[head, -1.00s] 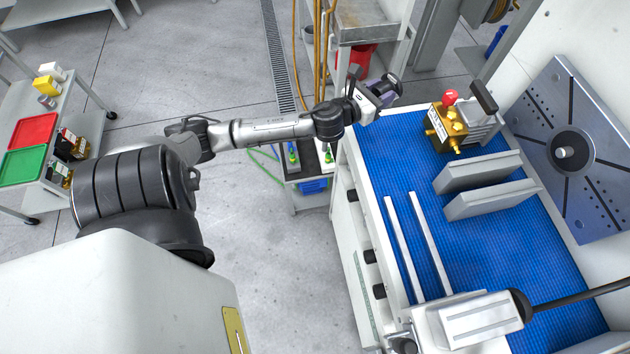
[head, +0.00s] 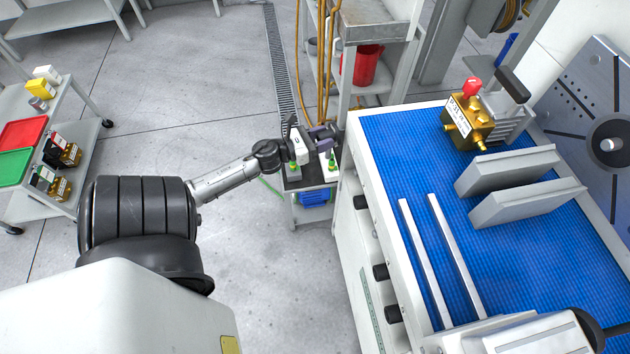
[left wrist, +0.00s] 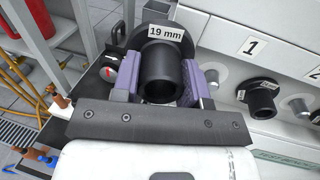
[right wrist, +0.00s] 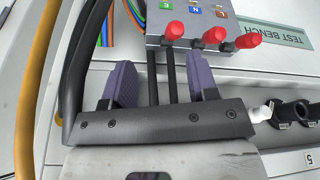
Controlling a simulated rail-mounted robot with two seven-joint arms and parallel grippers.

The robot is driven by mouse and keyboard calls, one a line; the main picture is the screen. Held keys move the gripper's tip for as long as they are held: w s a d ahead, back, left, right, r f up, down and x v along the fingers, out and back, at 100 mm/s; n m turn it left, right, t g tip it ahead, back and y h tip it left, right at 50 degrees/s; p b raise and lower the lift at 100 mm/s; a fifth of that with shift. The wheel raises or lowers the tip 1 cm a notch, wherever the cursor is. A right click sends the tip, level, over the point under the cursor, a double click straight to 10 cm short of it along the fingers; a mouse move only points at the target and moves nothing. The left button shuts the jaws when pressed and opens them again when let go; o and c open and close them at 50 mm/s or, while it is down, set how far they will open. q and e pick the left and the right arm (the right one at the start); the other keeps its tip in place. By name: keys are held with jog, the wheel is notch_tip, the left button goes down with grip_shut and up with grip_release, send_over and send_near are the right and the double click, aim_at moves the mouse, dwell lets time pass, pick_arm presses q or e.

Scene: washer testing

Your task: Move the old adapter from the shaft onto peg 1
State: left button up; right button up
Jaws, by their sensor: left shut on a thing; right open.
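My left gripper (left wrist: 160,80) is shut on a black ring-shaped adapter (left wrist: 160,72) with a "19 mm" label, its open bore facing the wrist camera. In the head view this gripper (head: 310,142) is at the far left corner of the bench, beside its front side. In the left wrist view, a label "1" (left wrist: 250,46) is on the bench front, right of the held adapter. A bare silver peg (left wrist: 212,76) is nearest the gripper. My right gripper (right wrist: 162,82) is open and empty. The shaft (head: 611,145) on the round plate is bare.
A black adapter (left wrist: 262,97) sits on the bench front, with another silver peg (left wrist: 298,105) beyond it. In the right wrist view, a grey box with red plugs (right wrist: 210,38) and black cables is close behind the right fingers. A low cart (head: 318,200) stands beside the bench.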

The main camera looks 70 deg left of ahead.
pick_arm(q)
jog(key=s+d+f+m+h+b, duration=0.1)
jog(key=s+d+f+m+h, duration=0.1)
jog(key=s+d+f+h, duration=0.45)
jog(key=w+d+y, duration=0.2)
jog(key=w, duration=0.5)
jog(key=shift+w+d+y, duration=0.2)
jog(key=shift+d+y, duration=0.05)
jog(key=shift+y, duration=0.1)
jog(key=shift+w+d, duration=0.15)
jog(key=shift+w, duration=0.9)
jog(key=shift+w+d, duration=0.15)
jog(key=shift+w, duration=0.85)
dwell(3.9)
jog(key=o, duration=1.2)
